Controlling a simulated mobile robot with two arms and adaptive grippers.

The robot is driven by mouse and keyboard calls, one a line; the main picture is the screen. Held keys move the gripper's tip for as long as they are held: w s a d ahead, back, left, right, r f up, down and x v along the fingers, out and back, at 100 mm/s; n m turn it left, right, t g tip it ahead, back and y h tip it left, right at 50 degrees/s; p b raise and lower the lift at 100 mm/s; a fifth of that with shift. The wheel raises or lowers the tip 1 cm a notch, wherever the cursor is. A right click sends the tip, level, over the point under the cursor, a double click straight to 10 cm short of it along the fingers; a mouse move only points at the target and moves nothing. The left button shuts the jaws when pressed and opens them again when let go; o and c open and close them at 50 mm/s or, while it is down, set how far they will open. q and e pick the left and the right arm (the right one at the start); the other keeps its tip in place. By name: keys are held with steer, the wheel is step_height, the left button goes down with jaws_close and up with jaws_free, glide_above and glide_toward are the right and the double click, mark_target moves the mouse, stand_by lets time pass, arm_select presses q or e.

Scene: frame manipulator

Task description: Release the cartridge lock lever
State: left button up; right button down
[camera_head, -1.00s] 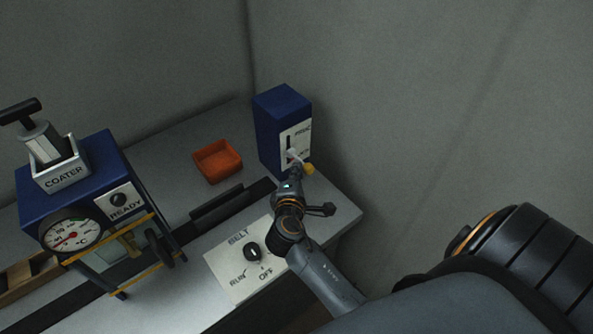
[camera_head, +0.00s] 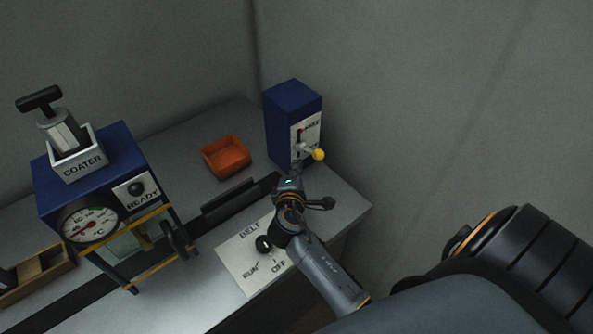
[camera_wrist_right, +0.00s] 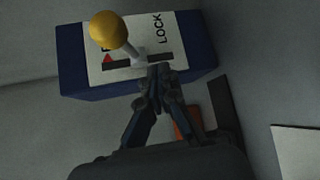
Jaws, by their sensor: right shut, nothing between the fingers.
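The cartridge lock lever is a pale stem (camera_head: 305,150) with a yellow ball knob (camera_head: 318,154). It sticks out of a dark upright slot in the white plate of a blue box (camera_head: 290,107). In the right wrist view the yellow knob (camera_wrist_right: 108,30) leans out, and the stem's foot sits partway along the slot, between the "LOCK" end and the red-marked end. My right gripper (camera_head: 297,170) is just below the lever. In the right wrist view its fingers (camera_wrist_right: 158,73) are shut and empty, close beside the stem; contact is unclear. My left gripper is not in view.
An orange tray (camera_head: 226,158) stands left of the blue box. A belt switch plate (camera_head: 236,270) with a black knob lies under my right forearm. The blue coater (camera_head: 90,170) stands at the left. A grey wall rises close behind and right of the box.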

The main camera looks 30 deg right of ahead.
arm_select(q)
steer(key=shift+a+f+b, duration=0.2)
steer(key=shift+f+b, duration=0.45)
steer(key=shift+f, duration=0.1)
arm_select(e)
steer(key=s+a+r, duration=0.4)
steer(key=a+r, duration=0.2)
steer(key=shift+s+a, duration=0.15)
steer(key=shift+s, duration=0.1)
steer(key=shift+a+r, duration=0.1)
steer(key=shift+r, duration=0.05)
